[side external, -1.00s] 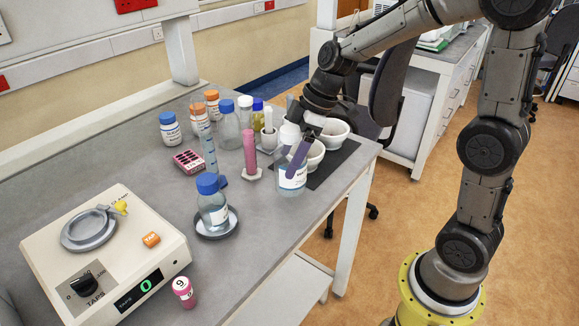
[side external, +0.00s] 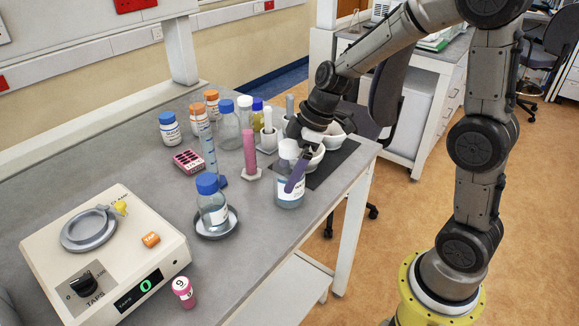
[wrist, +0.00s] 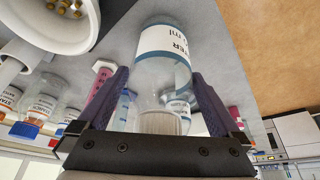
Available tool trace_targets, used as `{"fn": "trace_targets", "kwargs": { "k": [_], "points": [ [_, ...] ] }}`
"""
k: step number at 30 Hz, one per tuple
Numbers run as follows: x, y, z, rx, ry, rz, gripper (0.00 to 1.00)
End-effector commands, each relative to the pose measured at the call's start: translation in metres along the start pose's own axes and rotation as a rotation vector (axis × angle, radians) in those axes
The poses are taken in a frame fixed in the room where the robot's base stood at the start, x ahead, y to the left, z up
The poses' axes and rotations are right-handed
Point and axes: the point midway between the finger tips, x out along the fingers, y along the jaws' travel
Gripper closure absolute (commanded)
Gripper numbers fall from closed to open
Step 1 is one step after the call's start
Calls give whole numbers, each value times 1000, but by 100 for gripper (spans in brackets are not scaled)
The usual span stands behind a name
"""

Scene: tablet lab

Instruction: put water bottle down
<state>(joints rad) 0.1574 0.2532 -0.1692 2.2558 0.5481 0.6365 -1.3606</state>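The water bottle (side external: 289,197) is clear with a white cap and a white label, and stands upright near the table's right front edge. In the wrist view the water bottle (wrist: 160,75) lies between my two purple fingers, with part of its label text showing. My gripper (side external: 291,184) reaches down from above and is shut on the bottle's sides; it also shows in the wrist view (wrist: 160,88). The bottle's base is at or very near the table top (side external: 258,225); I cannot tell whether it touches. One finger covers part of the bottle.
White mortars (side external: 335,134) stand on a dark mat (side external: 333,167) just behind. A pink cylinder (side external: 250,152) is to the left. A balance (side external: 150,218) fills the left front. Table between dish and water bottle is clear.

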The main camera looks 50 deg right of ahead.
Motion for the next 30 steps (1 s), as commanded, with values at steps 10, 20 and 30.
{"fn": "trace_targets", "kwargs": {
  "k": [10,20,30],
  "points": [
    [-36,1,-2,0,4,6,0],
    [-101,1,-1,1,2,5,0],
    [-128,-11,2,32,-8,17,0]
  ]
}}
